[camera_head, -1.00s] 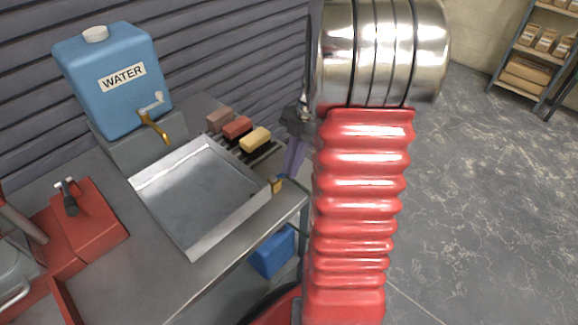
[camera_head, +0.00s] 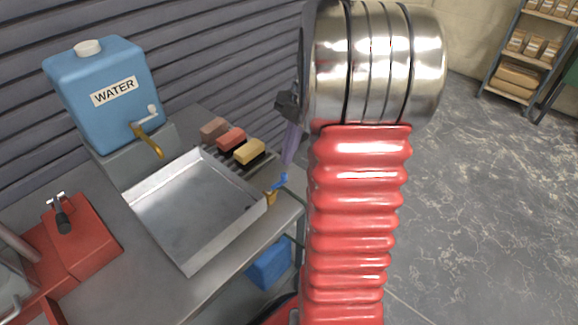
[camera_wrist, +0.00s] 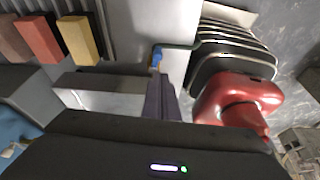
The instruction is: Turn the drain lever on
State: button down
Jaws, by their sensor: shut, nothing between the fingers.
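The drain lever (camera_head: 279,182) is a small blue handle above a brass valve (camera_head: 271,197) at the right corner of the metal tray (camera_head: 184,257). In the wrist view the blue lever (camera_wrist: 156,58) shows just beyond my fingertips. My gripper (camera_head: 288,162) is shut and empty, its purple-grey fingers pointing down above the lever. The wrist view shows the shut fingers (camera_wrist: 161,90) from behind. A small gap seems to lie between tips and lever; I cannot tell for sure whether they touch.
A blue water tank (camera_head: 105,100) with a brass tap stands at the back of the bench. Several sponge-like blocks (camera_head: 249,152) lie on a rack behind the tray. A red machine (camera_head: 80,235) is at left, and a blue container (camera_head: 268,264) is below the bench. Shelves stand far right.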

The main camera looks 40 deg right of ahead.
jog(key=r, duration=0.1)
jog(key=w+r, duration=0.1)
jog(key=r, duration=0.1)
jog(key=shift+r, duration=0.15)
dwell(0.5)
jog(key=s+a+r+m+t+h, duration=0.1)
jog(key=s+a+m+t, duration=0.1)
jog(key=a+m, duration=0.4)
jog(key=s+a+r+m+t+h, duration=0.1)
jog(key=s+a+m, duration=0.3)
jog(key=a, duration=0.7)
jog(key=s+a+r+m+t+h, duration=0.2)
jog(key=s+a+m, duration=0.1)
jog(key=a+m, duration=0.5)
jog(key=shift+s+a+r+t, duration=0.2)
jog(key=shift+s+a+t, duration=0.1)
jog(key=shift+s+a, duration=0.1)
